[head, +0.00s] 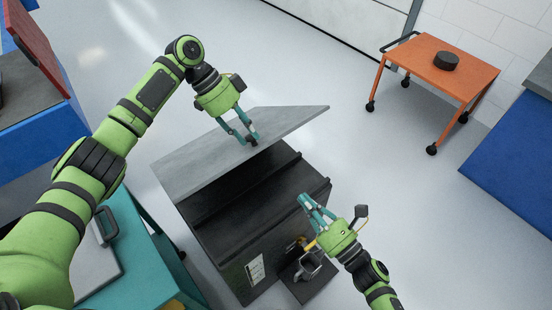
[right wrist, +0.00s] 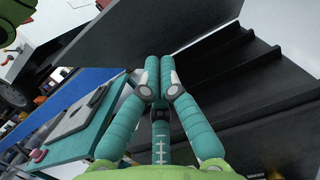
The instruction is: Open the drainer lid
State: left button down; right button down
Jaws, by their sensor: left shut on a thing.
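The drainer lid (head: 235,140) is a flat grey plate, tilted up over the dark drainer box (head: 235,235). A gap shows between the lid and the black ribbed top of the box. My left gripper (head: 252,138) is shut on a small dark handle (head: 252,143) at the lid's near edge. My right gripper (head: 303,200) is over the box's right side, fingertips together and seemingly empty. In the right wrist view its fingers (right wrist: 159,68) are together in front of the raised lid (right wrist: 150,30), with the ribbed top to the right.
A teal cart (head: 150,235) with a grey panel stands left of the box. A grey mug-like container (head: 308,265) is at the box's front right. Blue cabinets flank the scene; the floor behind is clear.

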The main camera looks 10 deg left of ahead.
pick_arm(q)
jog(key=shift+w+a+f, duration=0.1)
jog(key=shift+a+f, duration=0.1)
pick_arm(e)
jog(key=w+a+r, duration=0.5)
jog(key=w+a, duration=0.3)
jog(key=shift+w+a+r+n, duration=0.2)
jog(key=shift+w+a+n, duration=0.1)
jog(key=shift+a, duration=0.1)
